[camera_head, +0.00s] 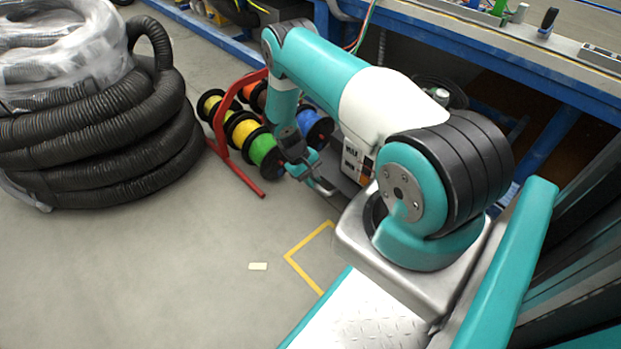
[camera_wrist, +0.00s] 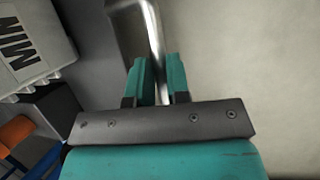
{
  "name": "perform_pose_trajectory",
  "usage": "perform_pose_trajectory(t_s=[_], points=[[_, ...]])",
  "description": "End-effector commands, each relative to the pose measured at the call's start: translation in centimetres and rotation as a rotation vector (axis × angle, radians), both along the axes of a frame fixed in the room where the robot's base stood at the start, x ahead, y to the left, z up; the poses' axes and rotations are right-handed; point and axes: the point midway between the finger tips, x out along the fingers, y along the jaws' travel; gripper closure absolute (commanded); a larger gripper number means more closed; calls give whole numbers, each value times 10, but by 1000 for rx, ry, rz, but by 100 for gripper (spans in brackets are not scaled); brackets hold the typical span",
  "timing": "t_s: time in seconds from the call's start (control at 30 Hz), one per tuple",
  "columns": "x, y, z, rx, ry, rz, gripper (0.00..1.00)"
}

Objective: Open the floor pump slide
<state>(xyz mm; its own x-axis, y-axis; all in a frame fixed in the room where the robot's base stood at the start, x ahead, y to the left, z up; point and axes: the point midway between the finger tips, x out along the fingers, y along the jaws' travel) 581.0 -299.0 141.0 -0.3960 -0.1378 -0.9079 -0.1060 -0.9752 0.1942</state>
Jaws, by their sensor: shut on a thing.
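A bent bare-metal handle (camera_wrist: 153,35) runs down between the teal fingers of my gripper (camera_wrist: 159,80) in the wrist view. The fingers are shut on it. In the head view my gripper (camera_head: 304,168) is low near the floor, and the handle (camera_head: 324,189) shows just beyond its tip. The handle lies at the edge of a dark grey panel (camera_head: 341,179), which appears to be the floor pump slide. My arm covers much of the slide and the unit behind it, so how far the slide is out cannot be told.
A red rack (camera_head: 224,150) with several coloured spools stands just left of my gripper. Black coiled hose (camera_head: 110,130) lies at the far left. A blue-framed workbench (camera_head: 460,65) runs behind. Open floor (camera_head: 200,270) lies in front, with a yellow corner line (camera_head: 305,245).

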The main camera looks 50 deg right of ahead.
Motion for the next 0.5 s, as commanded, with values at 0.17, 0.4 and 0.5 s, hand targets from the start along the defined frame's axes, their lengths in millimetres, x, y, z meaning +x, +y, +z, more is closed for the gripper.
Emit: perform_pose_trajectory(t_s=[0.17, 0.4, 0.5], points=[[-5, 4, -1, 3, 16, -10, 100], [-4, 6, -1, 4, 16, -8, 100], [-4, 6, -2, 4, 16, -8, 100]])
